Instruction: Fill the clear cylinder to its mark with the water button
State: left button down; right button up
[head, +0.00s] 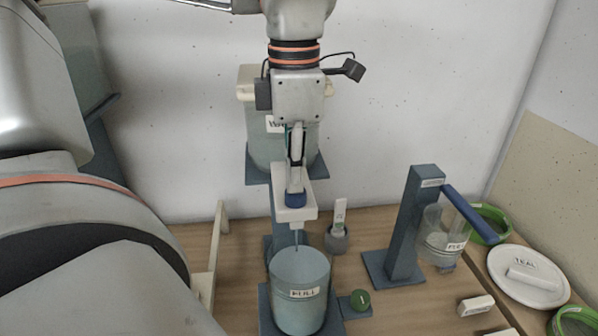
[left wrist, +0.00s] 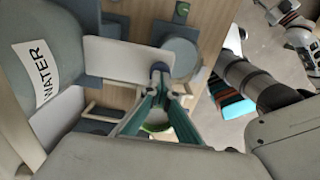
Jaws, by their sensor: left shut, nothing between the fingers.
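My left gripper (head: 295,185) is shut and empty, pointing down with its fingertips at the blue water button (head: 295,199) on the pale dispenser arm. The fingertips also meet at the button in the left wrist view (left wrist: 160,72); whether it is pressed in is hard to tell. Below the dispenser stands an upright grey-blue cylinder (head: 300,290) labelled FULL. A thin streak (head: 296,240) runs from the dispenser down toward its top. Its fill level against the mark is unclear. The water bucket (head: 265,145) is behind the gripper. My right gripper is not identifiable.
A blue stand (head: 402,230) with a lever holds a clear vessel (head: 440,240) labelled FULL at the right.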

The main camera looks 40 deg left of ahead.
pick_arm(q)
notch_tip(320, 180, up, 3)
jog(key=shift+f+p, duration=0.1)
jog(key=shift+p, duration=0.45)
jog(key=r, duration=0.3)
jog(key=shift+d+r, duration=0.2)
jog(key=shift+r, duration=0.1)
notch_tip(320, 180, up, 6)
jog(key=shift+r, duration=0.2)
pick_arm(e)
jog(key=shift+s+d+h, duration=0.15)
jog(key=shift+s+d, duration=0.1)
jog(key=shift+d, duration=0.25)
jog(key=shift+s+d+h, duration=0.15)
jog(key=shift+s+d, duration=0.05)
jog(key=shift+d, duration=0.25)
